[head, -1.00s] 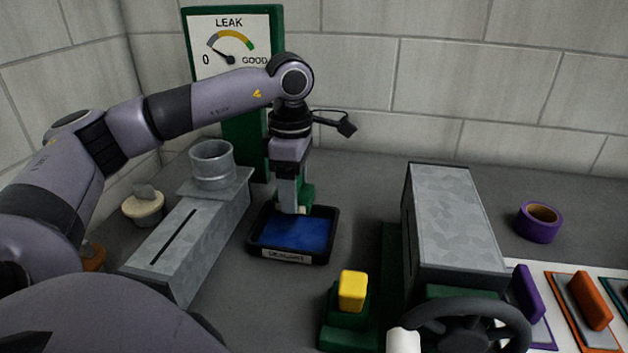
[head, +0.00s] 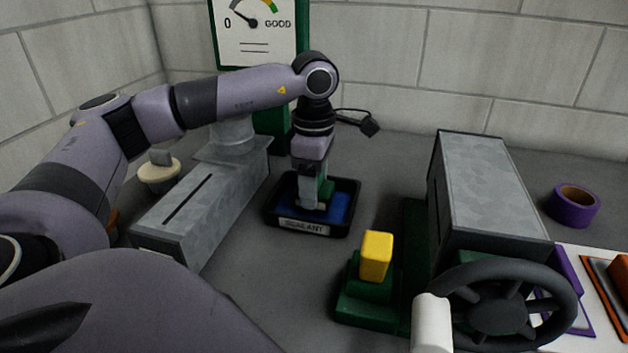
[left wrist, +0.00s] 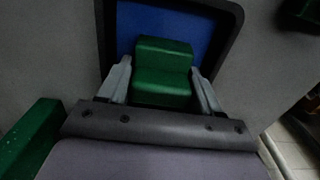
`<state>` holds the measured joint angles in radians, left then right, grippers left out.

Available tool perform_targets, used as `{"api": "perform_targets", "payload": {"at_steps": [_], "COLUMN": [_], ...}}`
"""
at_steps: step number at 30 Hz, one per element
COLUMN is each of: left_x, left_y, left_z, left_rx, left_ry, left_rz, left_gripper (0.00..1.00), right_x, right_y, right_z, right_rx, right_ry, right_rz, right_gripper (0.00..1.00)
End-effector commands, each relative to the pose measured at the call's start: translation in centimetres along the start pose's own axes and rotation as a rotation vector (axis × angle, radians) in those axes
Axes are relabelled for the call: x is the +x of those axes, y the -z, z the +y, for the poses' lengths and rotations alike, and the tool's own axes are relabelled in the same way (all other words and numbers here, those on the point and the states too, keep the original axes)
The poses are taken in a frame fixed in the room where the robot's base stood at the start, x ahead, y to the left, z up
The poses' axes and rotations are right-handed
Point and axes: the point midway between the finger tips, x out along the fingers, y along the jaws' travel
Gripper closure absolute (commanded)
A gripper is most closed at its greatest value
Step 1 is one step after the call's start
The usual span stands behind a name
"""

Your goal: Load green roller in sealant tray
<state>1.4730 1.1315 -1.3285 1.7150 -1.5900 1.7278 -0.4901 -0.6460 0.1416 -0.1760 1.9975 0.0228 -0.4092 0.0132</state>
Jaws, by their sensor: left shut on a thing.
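My left gripper (head: 314,205) points down over the sealant tray (head: 270,215), a black-rimmed tray with a blue inside and a SEALANT label on its front. The gripper is shut on the green roller (head: 327,188), which is partly hidden behind the fingers. In the left wrist view the roller's stepped green body (left wrist: 163,72) sits between both fingers, with the tray's blue floor (left wrist: 200,22) behind it. The roller is within the tray's outline; whether its underside touches the blue cannot be told. My right gripper is not in view.
A grey duct box with a slot (head: 190,210) stands left of the tray. A yellow block on a green base (head: 376,257) is at front right, beside a larger duct box (head: 490,190) and a black handwheel (head: 500,305). Purple tape (head: 574,206) lies far right.

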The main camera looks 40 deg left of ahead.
Motion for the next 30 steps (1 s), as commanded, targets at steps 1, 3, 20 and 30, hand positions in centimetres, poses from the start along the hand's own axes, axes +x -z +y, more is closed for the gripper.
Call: {"api": "perform_targets", "payload": {"at_steps": [1, 3, 20, 30], "left_x": [-0.09, -0.09, 0.05, 0.47], "left_y": [0.00, 0.00, 0.00, -0.01], "left_z": [0.01, 0.01, 0.01, 0.01], "left_rx": [0.000, 0.000, 0.000, 0.000], "left_ry": [-0.001, -0.001, 0.000, -0.001], "left_rz": [-0.001, 0.000, 0.000, 0.000], "left_gripper": [0.60, 0.60, 0.60, 0.60], "right_x": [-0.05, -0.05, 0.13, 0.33], "right_y": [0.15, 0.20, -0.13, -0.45], "right_z": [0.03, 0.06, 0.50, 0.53], "right_rx": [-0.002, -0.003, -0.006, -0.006], "right_ry": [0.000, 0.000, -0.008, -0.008], "right_rz": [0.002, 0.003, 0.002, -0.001], "right_gripper": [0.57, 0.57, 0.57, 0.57]}}
